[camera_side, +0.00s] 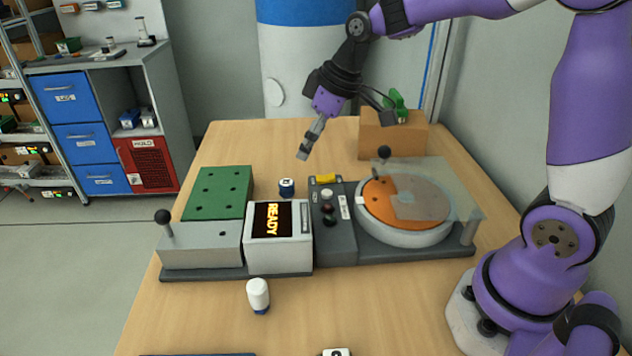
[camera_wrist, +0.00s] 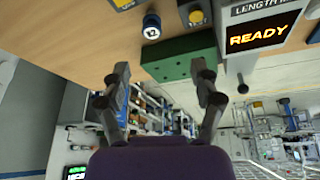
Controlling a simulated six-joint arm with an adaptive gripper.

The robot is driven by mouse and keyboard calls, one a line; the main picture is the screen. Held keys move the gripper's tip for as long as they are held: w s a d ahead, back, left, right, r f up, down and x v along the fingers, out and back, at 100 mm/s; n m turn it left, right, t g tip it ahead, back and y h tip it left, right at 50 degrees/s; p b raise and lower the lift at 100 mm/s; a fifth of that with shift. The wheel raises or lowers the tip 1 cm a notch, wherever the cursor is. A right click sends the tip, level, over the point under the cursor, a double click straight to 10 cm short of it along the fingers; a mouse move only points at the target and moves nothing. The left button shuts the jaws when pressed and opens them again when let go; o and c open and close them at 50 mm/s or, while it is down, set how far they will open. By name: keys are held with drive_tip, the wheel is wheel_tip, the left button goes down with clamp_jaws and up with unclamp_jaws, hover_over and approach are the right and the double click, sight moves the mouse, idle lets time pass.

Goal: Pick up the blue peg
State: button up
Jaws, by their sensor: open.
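A short blue peg (camera_side: 287,187) with a white marked face stands on the wooden table behind the display box. It also shows near the top of the wrist view (camera_wrist: 152,27). Another peg, white with a blue lower end (camera_side: 258,295), stands in front of the machine. My gripper (camera_side: 303,155) is in the air above the far part of the table, tilted down, higher than the blue peg and apart from it. In the wrist view my gripper (camera_wrist: 163,74) has its two fingers spread with nothing between them.
A green plate with holes (camera_side: 218,192) is left of the blue peg. The READY display box (camera_side: 279,236), a grey control panel (camera_side: 333,237) and a turntable with a clear cover (camera_side: 405,215) form a row. A cardboard box (camera_side: 392,137) stands at the back right.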

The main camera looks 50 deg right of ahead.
sight(287, 182)
drive_tip(key=shift+n, duration=0.4)
drive_tip(key=x, duration=0.5)
drive_tip(key=w+d+x, duration=0.1)
drive_tip(key=x, duration=0.1)
drive_tip(key=shift+w+a+f, duration=0.1)
drive_tip(key=shift+w+f, duration=0.05)
drive_tip(key=shift+w, duration=0.1)
drive_tip(key=x, duration=0.5)
drive_tip(key=shift+w+f, duration=0.1)
drive_tip(key=shift+f, duration=0.2)
clamp_jaws()
